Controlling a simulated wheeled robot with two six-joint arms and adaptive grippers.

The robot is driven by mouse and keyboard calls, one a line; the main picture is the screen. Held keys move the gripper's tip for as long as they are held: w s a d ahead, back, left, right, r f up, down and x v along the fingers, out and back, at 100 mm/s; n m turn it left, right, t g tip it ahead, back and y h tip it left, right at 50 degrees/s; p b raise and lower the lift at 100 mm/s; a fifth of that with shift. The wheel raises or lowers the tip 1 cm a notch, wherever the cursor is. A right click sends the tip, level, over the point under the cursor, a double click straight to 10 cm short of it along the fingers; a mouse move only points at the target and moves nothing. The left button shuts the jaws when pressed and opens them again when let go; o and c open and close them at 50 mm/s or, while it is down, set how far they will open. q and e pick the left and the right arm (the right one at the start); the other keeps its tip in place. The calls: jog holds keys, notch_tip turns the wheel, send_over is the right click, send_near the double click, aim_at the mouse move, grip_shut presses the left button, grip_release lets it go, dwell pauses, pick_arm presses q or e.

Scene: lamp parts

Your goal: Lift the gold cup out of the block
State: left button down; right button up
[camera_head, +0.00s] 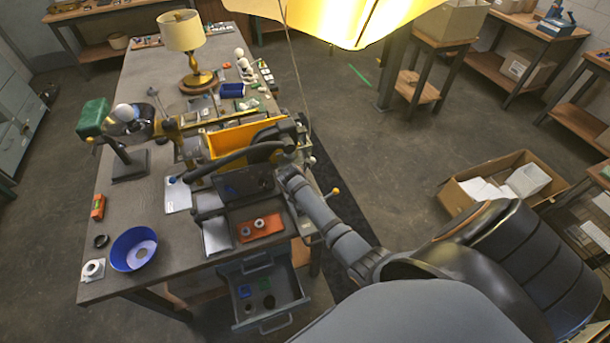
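I cannot clearly pick out the gold cup. An orange-red block (260,228) with two small grey round pieces on top lies near the front edge of the bench; I see no gold cup in it. My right arm comes in from the lower right and reaches over the bench. Its dark gripper (222,168) is above the bench, behind the block and in front of a yellow bin (240,138). Its fingertips are too cluttered to tell whether they are open or shut. My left gripper is not in view.
A blue bowl (133,249) and a red-orange level (98,207) lie at the bench's left front. A lit shade (350,18) hangs above. An open drawer (262,293) juts out below the bench. A brass lamp (186,42) stands at the far end.

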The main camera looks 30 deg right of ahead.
jog(key=c, duration=1.3)
jog(key=shift+o, duration=0.2)
jog(key=shift+r, duration=0.1)
